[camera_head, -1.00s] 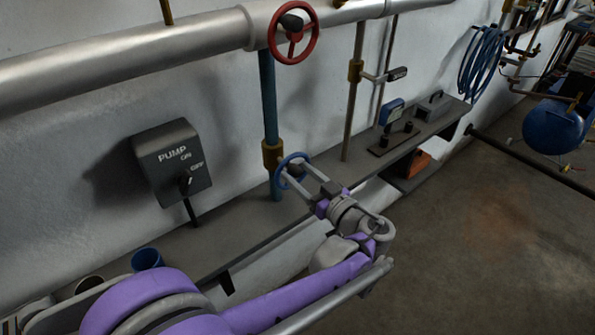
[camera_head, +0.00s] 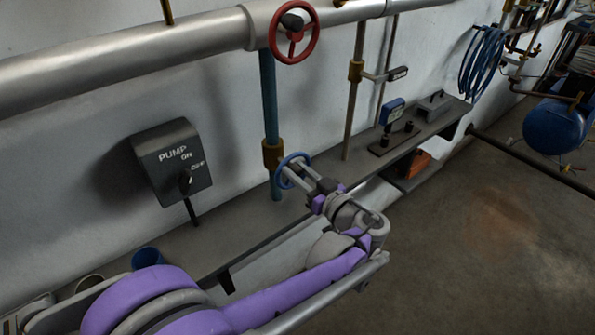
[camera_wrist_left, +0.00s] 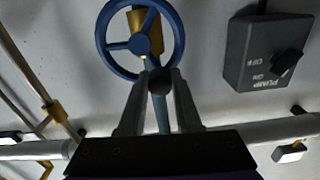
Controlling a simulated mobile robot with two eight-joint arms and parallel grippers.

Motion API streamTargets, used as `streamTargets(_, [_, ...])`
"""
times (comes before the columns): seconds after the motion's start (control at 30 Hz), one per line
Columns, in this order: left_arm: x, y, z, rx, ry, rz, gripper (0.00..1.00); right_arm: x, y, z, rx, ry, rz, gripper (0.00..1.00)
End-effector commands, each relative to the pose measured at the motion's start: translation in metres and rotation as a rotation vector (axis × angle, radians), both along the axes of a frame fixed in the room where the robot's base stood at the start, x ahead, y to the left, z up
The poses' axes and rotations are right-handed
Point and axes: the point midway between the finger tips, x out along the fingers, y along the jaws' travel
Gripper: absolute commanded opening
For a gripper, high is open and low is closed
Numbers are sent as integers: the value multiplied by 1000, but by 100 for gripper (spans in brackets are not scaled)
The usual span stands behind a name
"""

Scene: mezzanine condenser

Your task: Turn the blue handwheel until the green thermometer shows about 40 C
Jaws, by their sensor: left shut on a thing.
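The blue handwheel (camera_head: 294,155) sits on a brass fitting on a blue vertical pipe by the wall. It also shows in the left wrist view (camera_wrist_left: 139,43), with its spokes and rim. My left gripper (camera_head: 291,173) reaches it from the lower right. Its fingers (camera_wrist_left: 160,85) are shut at the near edge of the wheel, around a dark round part that seems to be the wheel's knob. The fingers hide some of the rim. I cannot make out a green thermometer or any reading. My right gripper is not in view.
A red handwheel (camera_head: 293,42) is on the large pipe above. A grey pump switch box (camera_head: 172,160) is on the wall at left. A ledge (camera_head: 235,228) runs below, with a blue cup (camera_head: 147,257) and a small blue-framed device (camera_head: 392,111). Open floor lies at right.

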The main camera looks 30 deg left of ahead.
Motion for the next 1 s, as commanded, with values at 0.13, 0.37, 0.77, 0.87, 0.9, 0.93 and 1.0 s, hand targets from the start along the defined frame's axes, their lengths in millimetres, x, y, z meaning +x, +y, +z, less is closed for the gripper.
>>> streamTargets(0.13, [1, 0, 0, 7, 18, 0, 0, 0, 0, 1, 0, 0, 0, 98])
streamTargets(0.37, [5, -2, 2, 47, 114, 0, 0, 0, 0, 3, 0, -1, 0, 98])
streamTargets(0.77, [15, -6, 5, 149, 362, 0, 0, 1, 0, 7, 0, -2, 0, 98])
streamTargets(0.87, [17, -7, 5, 167, 407, 0, 0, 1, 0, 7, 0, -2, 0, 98])
streamTargets(0.9, [18, -7, 5, 174, 423, 0, 0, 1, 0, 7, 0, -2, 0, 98])
streamTargets(0.93, [18, -8, 4, 178, 433, 0, 0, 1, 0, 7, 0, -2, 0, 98])
streamTargets(1.0, [19, -8, 4, 187, 453, 0, 0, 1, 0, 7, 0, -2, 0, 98])
